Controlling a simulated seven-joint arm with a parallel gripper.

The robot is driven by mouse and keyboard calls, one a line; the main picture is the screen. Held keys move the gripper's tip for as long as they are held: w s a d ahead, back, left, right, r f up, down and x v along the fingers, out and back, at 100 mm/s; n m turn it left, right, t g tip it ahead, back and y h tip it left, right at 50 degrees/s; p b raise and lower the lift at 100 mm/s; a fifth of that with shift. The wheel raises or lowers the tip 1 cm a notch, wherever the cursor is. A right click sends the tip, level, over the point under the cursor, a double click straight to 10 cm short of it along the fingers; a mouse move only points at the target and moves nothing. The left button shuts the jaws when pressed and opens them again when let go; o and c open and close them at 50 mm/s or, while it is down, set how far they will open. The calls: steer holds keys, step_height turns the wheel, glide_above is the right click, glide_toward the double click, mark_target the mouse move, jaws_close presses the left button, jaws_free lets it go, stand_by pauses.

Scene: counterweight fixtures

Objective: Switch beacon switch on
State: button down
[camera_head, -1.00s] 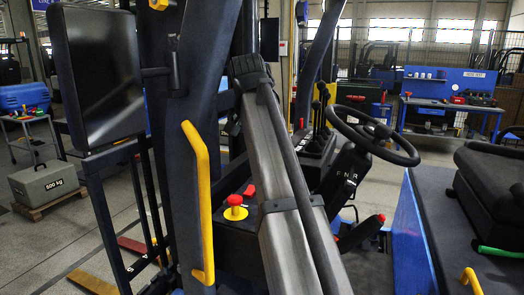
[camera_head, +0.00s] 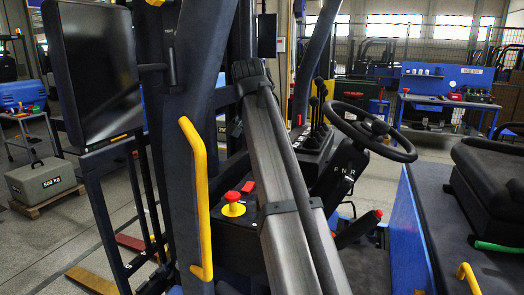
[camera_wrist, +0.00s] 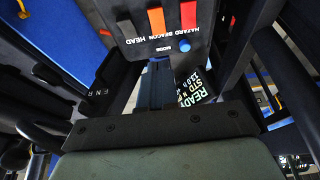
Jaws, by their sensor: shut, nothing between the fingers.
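The beacon switch is the orange rocker (camera_wrist: 157,20) in the middle of a row on a dark panel (camera_wrist: 200,50) at the top of the wrist view. The BEACON lettering is beside it. A grey rocker (camera_wrist: 125,28) marked HEAD is to its left, and a red rocker (camera_wrist: 187,15) by HAZARD is to its right. My gripper (camera_wrist: 160,64) is shut and empty, its fingers pointing up the picture toward the panel, below the switch row. I cannot tell whether the fingertips touch the panel. I cannot make out the beacon switch or my gripper in the head view.
A blue MODE button (camera_wrist: 184,46) and a lit READY display (camera_wrist: 195,90) are close to the fingers. In the head view a steering wheel (camera_head: 372,132), a red and yellow emergency stop (camera_head: 233,205), a yellow handrail (camera_head: 198,200) and a dark screen (camera_head: 95,75) surround the cab.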

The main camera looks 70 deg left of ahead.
steer(key=x, duration=1.1)
steer(key=shift+s+d+f, duration=0.1)
steer(key=shift+d+f, duration=0.05)
steer(key=shift+f, duration=0.25)
steer(key=shift+f, duration=0.25)
steer(key=shift+f, duration=0.1)
steer(key=shift+s+d, duration=0.55)
steer(key=shift+d, duration=0.05)
steer(key=shift+a, duration=0.1)
